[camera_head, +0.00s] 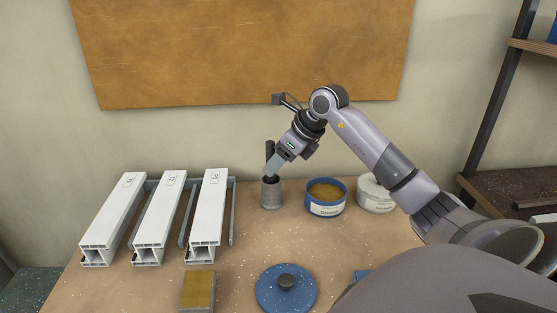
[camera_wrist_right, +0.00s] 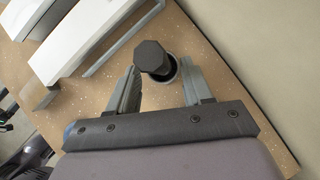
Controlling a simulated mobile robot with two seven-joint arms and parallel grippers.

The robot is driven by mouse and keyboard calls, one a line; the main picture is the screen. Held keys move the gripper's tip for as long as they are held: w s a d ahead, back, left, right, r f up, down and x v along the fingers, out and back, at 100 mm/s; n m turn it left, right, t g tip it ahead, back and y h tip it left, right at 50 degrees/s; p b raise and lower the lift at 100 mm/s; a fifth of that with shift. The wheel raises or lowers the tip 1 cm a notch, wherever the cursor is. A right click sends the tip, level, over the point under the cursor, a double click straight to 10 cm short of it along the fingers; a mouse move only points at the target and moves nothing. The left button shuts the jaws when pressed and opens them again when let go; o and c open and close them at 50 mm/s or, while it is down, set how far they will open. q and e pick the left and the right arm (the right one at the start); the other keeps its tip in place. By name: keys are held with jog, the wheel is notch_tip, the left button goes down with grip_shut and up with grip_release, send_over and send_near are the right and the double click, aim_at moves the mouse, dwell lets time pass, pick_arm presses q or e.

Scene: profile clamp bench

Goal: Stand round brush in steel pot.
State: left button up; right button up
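The round brush, with a dark handle (camera_head: 270,149), stands about upright in the grey steel pot (camera_head: 271,196) at the back middle of the bench. In the right wrist view the dark, many-sided end of the brush (camera_wrist_right: 152,57) shows over the round pot rim (camera_wrist_right: 175,76). My right gripper (camera_head: 272,168) is at the brush just above the pot. In its wrist view the gripper (camera_wrist_right: 160,75) is open, with its fingers spread on either side of the brush and a gap visible. The brush's lower end is hidden in the pot. My left gripper is not in view.
Several white profiles (camera_head: 158,215) lie at the left. A blue tin with brown contents (camera_head: 325,208) and a white tin (camera_head: 373,196) stand right of the pot. A blue lid with a dark knob (camera_head: 268,290) and a yellow-brown block (camera_head: 198,289) lie in front. The bench middle is clear.

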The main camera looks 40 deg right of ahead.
jog(key=shift+r, duration=0.1)
jog(key=b+v, duration=0.1)
jog(key=v, duration=1.1)
dwell(0.4)
